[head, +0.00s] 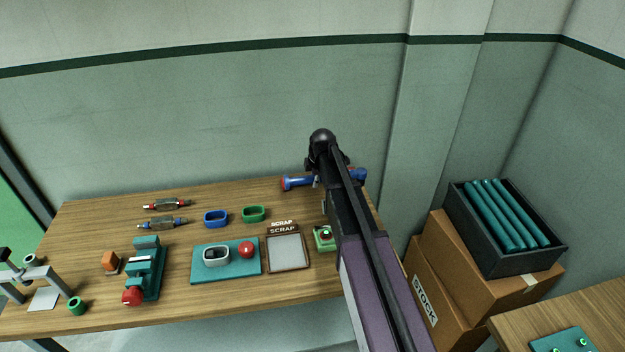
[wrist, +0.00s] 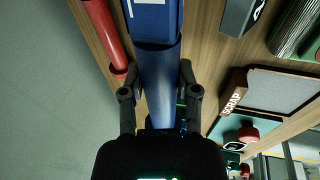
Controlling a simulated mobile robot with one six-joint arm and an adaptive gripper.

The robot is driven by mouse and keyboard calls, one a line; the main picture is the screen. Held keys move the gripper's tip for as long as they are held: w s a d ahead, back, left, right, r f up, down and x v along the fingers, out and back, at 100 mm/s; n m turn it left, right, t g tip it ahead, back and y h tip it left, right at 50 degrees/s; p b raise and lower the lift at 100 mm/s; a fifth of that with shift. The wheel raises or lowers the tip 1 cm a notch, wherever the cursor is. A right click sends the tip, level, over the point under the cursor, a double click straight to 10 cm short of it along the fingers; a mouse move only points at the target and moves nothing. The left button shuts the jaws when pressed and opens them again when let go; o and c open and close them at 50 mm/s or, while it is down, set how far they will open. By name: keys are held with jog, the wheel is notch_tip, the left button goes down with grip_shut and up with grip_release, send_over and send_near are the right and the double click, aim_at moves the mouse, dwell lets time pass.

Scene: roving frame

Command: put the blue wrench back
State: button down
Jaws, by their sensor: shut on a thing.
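The blue wrench (wrist: 160,85) is between the two fingers of my gripper (wrist: 158,76), which is shut on its smooth blue shaft. In the head view my gripper (head: 320,180) is at the back right of the wooden bench, and blue parts (head: 299,183) show on both sides of it. A blue block with a white mark (wrist: 152,18) shows beyond the fingers; I cannot tell whether it is part of the wrench. A red bar (wrist: 106,35) lies beside it on the left. My arm hides part of the area, and contact with the bench is unclear.
The wall stands close behind. Boxes (head: 485,265) are stacked to the right.

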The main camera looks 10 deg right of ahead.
jog(key=shift+f, duration=0.2)
jog(key=shift+f+b, duration=2.65)
jog(key=shift+b, duration=0.2)
jog(key=shift+f+b, duration=1.1)
jog(key=shift+f, duration=0.05)
jog(key=shift+c, duration=1.3)
grip_release()
jog(key=shift+r, duration=0.15)
jog(key=shift+r+p, duration=3.9)
jog(key=shift+p, duration=0.15)
